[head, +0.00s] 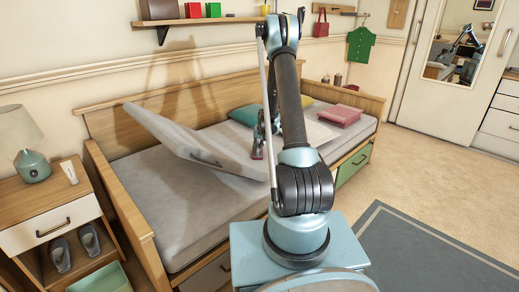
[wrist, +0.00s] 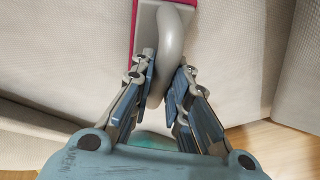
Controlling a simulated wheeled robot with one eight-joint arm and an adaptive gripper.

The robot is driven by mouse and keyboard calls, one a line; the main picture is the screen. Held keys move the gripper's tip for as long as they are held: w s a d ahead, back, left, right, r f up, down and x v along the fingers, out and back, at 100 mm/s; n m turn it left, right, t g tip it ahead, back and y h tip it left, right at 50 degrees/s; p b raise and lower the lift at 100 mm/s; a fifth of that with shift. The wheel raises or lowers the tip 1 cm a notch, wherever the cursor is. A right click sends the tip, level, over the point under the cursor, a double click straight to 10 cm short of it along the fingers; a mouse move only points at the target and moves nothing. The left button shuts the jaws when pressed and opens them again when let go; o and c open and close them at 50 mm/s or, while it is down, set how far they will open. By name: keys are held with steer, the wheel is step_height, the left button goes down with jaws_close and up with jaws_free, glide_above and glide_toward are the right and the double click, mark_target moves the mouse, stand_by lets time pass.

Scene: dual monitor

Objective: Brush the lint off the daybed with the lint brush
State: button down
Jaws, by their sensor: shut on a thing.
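The daybed (head: 193,220) has a wooden frame and a pale grey mattress and stands along the wall in the head view. My gripper (wrist: 164,82) is shut on the pale curved handle of the lint brush (wrist: 172,35). The brush has a red-edged head, which lies over pale ribbed fabric in the wrist view; I cannot tell whether it touches. In the head view the brush (head: 257,151) is small, beside my gripper (head: 262,138) over the middle of the daybed, partly hidden by my arm. I cannot make out any lint.
A large grey slab with a handle (head: 190,140) lies tilted across the daybed's left part. A green cushion (head: 245,115), a yellow cushion (head: 303,101) and a red folded item (head: 340,115) lie further back. A nightstand (head: 50,210) stands at left. Floor (head: 410,165) at right is clear.

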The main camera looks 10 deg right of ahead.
steer(key=shift+w+a+f, duration=0.15)
steer(key=shift+w+a, duration=0.45)
steer(key=shift+w, duration=0.15)
step_height(320, 180, up, 6)
stand_by(0.5)
steer(key=shift+r, duration=1.5)
steer(key=shift+d, duration=0.1)
